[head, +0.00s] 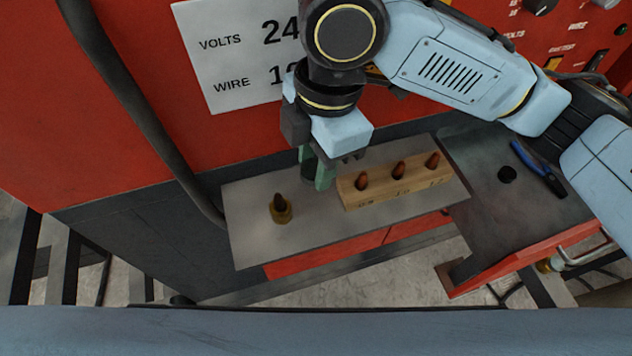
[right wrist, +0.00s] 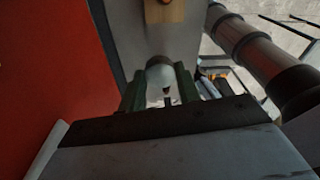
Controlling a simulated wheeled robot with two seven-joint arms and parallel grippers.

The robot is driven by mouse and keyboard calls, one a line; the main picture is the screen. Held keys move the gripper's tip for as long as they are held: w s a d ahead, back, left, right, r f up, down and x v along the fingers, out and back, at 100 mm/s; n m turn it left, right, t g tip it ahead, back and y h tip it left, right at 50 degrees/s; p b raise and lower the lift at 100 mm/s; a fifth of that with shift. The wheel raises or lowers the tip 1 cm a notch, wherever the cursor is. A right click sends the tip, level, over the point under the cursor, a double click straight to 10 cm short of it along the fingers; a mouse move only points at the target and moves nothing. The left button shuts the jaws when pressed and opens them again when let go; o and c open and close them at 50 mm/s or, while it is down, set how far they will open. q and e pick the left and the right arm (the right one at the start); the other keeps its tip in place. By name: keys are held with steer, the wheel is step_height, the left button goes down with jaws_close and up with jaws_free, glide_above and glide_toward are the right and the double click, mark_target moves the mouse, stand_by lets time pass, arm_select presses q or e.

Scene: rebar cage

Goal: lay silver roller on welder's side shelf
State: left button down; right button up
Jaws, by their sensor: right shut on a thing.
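The side shelf (head: 310,226) is a flat grey plate fixed to the front of the red welder (head: 130,120). My right gripper (head: 318,180), with green fingers, points down over the shelf's back part, left of a wooden block. In the right wrist view its fingers (right wrist: 160,84) are shut on the silver roller (right wrist: 160,72), a pale rounded metal piece. In the head view the gripper hides most or all of the roller. I cannot tell whether the roller touches the shelf. My left gripper is not in view.
A wooden block (head: 399,192) with copper tips stands on the shelf's right half; a brass nozzle (head: 280,212) stands on its left. The shelf's front middle is bare. A dark cart top (head: 490,235) with blue-handled pliers (head: 538,168) lies right. A cable (head: 140,120) hangs left.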

mark_target(313, 201)
steer(key=shift+f, duration=3.5)
steer(key=shift+f, duration=0.1)
steer(key=o, duration=1)
steer(key=r, duration=0.8)
steer(key=d+r, duration=0.1)
steer(key=r, duration=0.3)
steer(key=shift+w+d+r+b, duration=0.1)
steer(key=shift+w+b, duration=0.2)
steer(key=shift+w, duration=0.1)
